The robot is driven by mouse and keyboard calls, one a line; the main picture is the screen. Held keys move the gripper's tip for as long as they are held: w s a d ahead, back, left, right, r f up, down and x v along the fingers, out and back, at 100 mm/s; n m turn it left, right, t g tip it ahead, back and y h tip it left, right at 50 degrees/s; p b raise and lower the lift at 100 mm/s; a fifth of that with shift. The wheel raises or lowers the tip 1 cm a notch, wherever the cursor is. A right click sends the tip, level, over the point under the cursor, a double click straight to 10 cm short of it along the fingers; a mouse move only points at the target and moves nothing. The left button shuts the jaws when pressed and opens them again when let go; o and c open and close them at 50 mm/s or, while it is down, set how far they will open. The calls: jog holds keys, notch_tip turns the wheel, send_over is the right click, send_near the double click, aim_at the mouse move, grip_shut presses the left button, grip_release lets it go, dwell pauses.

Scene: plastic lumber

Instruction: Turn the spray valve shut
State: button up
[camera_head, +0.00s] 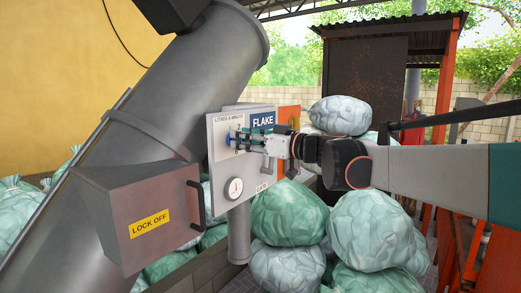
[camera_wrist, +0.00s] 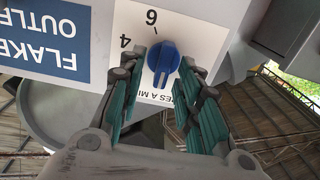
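The spray valve is a blue knob (camera_wrist: 163,60) on a white dial plate in the wrist view, which shows the lettering upside down. The numbers 6 and 4 show beside it; other marks are hidden by the fingers. The knob's raised grip stands nearly upright in the picture, slightly tilted. My gripper (camera_wrist: 161,72) is open, with one green-padded finger on each side of the knob and small gaps visible. In the head view the knob (camera_head: 228,140) is at the left of the grey panel (camera_head: 218,168), and my gripper (camera_head: 237,140) reaches it from the right.
A large grey pipe (camera_head: 165,110) and a LOCK OFF box (camera_head: 145,215) stand to the left. Filled bags (camera_head: 290,213) are piled below my arm.

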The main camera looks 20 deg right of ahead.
notch_tip(320, 180, up, 9)
jog(key=shift+s, duration=0.2)
jog(key=shift+a, duration=0.1)
